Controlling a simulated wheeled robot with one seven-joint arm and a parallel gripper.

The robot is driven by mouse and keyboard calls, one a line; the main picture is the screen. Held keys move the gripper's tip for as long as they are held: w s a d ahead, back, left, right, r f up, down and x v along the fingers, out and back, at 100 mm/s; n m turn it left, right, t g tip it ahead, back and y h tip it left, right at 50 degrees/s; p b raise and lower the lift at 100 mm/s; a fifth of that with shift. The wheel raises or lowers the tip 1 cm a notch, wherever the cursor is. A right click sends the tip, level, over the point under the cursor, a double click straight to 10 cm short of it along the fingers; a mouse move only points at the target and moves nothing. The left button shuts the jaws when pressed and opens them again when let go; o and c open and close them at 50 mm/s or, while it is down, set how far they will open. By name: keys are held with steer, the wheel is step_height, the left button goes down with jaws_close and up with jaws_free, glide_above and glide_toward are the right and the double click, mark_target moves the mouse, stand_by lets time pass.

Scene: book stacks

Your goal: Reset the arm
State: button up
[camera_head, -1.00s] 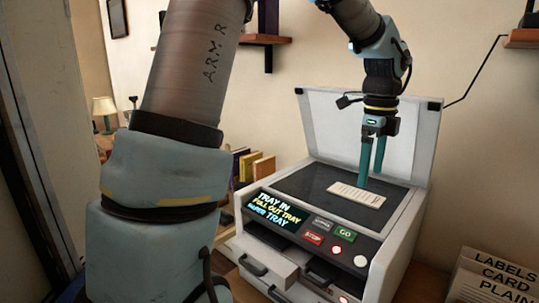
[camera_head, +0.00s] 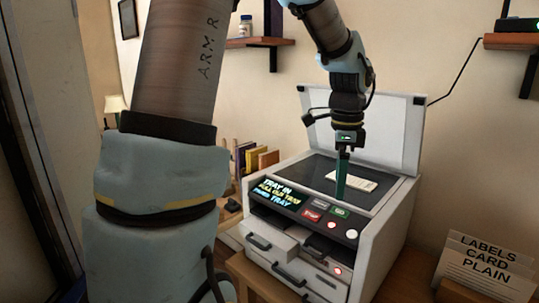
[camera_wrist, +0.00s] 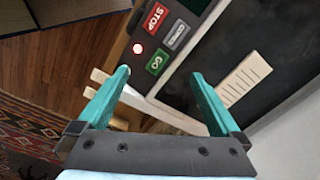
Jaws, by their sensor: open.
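My gripper (camera_head: 341,190) is open and empty, with its green fingers pointing down over the front part of the machine's glass. In the head view its fingers overlap edge-on. In the wrist view both fingers (camera_wrist: 160,75) stand well apart with nothing between them but the machine's front edge beyond. A pale printed card (camera_head: 360,182) lies on the dark glass, just behind and right of the fingers in the head view. It also shows right of the fingers in the wrist view (camera_wrist: 243,80).
The white machine (camera_head: 385,235) has its lid (camera_head: 385,130) raised behind my gripper. Its panel has STOP and GO buttons (camera_head: 340,212), and the screen (camera_head: 281,196) reads "TRAY IN". A label holder (camera_head: 480,268) stands at the right. Books (camera_head: 255,160) are at the left.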

steer(key=s+a+f+n, duration=0.2)
steer(key=a+n, duration=0.4)
steer(key=a, duration=0.1)
steer(key=s+a+f+n, duration=0.1)
steer(key=a+f+n, duration=0.2)
steer(key=a+n, duration=0.4)
steer(key=s+a+f+n+t, duration=0.1)
steer(key=s+a+f+n, duration=0.1)
steer(key=a+n, duration=0.4)
steer(key=a, duration=0.2)
steer(key=shift+s+a+f+n, duration=0.3)
steer(key=shift+a+f+n, duration=0.05)
steer(key=shift+a+n, duration=0.05)
